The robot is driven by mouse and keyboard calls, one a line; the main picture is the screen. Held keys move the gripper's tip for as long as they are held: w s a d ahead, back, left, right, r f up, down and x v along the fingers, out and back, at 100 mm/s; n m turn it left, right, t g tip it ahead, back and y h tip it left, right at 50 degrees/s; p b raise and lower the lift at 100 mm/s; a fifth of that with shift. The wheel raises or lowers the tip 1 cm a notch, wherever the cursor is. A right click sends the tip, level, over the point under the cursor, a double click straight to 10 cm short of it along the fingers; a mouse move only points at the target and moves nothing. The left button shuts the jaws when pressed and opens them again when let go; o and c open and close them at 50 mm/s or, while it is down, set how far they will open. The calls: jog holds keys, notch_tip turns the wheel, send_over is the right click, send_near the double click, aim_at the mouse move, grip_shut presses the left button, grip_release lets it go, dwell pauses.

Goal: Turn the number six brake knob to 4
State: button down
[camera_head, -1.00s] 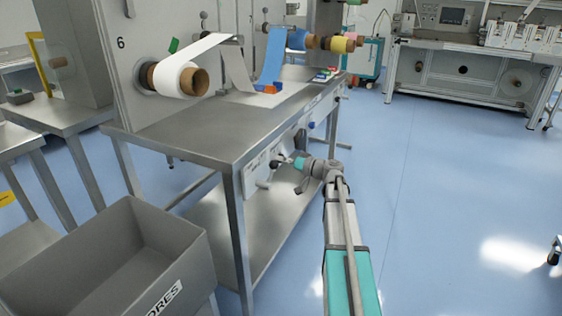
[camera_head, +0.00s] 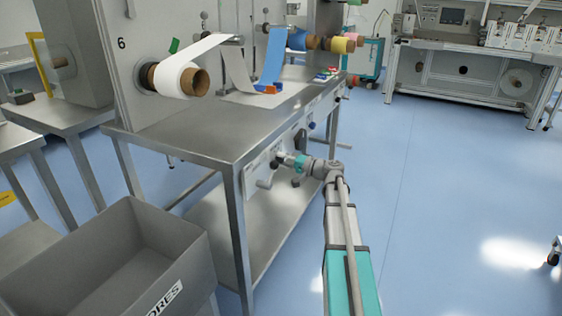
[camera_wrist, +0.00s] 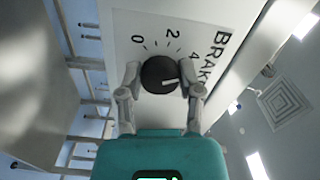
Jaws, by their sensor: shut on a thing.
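The black brake knob (camera_wrist: 158,72) sits on a white plate (camera_wrist: 150,22) marked "Brake" with a dial of 0, 2 and 4. Its white pointer line points to the right in the wrist view, on the side of the 4; I cannot tell whether it lines up with that mark. My gripper (camera_wrist: 161,80) is shut on the knob, one finger on each side. In the head view my gripper (camera_head: 282,159) is at the front panel under the steel table, at the near end, and largely hides the knob.
The steel table (camera_head: 215,143) carries paper rolls above, with a 6 on the near upright panel (camera_head: 118,75). A grey crate (camera_head: 95,240) stands at the lower left. More knobs line the panel farther along.

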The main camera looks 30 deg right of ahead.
jog(key=shift+s, duration=0.1)
jog(key=shift+c, duration=1.3)
grip_release()
jog(key=shift+d, duration=0.1)
jog(key=v, duration=1.2)
